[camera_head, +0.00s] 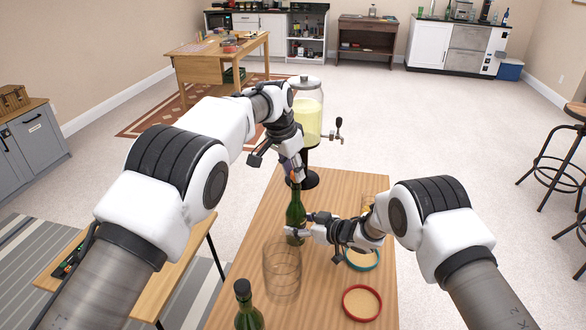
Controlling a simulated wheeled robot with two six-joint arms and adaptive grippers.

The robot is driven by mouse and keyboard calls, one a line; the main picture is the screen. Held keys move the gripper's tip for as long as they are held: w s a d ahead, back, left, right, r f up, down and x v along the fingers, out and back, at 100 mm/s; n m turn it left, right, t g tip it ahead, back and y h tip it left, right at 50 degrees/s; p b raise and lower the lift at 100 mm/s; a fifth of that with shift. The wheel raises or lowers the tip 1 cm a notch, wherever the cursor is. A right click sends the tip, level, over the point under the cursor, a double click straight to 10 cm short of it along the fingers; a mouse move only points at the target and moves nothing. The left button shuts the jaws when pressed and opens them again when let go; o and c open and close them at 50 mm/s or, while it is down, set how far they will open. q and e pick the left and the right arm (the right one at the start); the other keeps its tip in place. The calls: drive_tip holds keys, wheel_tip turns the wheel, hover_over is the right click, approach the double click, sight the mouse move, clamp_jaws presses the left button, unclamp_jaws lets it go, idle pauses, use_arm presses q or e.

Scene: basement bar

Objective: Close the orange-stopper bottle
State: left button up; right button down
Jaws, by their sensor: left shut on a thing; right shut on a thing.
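A green bottle (295,212) stands upright on the wooden table. My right gripper (292,232) is shut on its lower body from the right. My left gripper (290,174) is above the bottle's mouth, pointing down. It is shut on a small orange stopper (291,167), which is partly hidden by the fingers. The stopper is at or just above the bottle's neck; I cannot tell whether it touches. A second green bottle (247,310) with a dark top stands at the table's near left edge.
A clear glass (282,272) stands close in front of the held bottle. A drink dispenser (308,112) with yellow liquid stands behind it. A red-rimmed coaster (362,303) and a green-rimmed one (364,262) lie to the right. Another glass (368,203) is partly hidden behind my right arm.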

use_arm(q)
drive_tip(key=shift+f, duration=0.65)
use_arm(e)
drive_tip(key=shift+f, duration=0.1)
use_arm(q)
drive_tip(key=o, duration=0.8)
drive_tip(key=shift+o, duration=0.2)
drive_tip(key=v, duration=1.2)
drive_tip(key=shift+d, duration=0.1)
use_arm(e)
drive_tip(key=shift+c, duration=0.9)
unclamp_jaws()
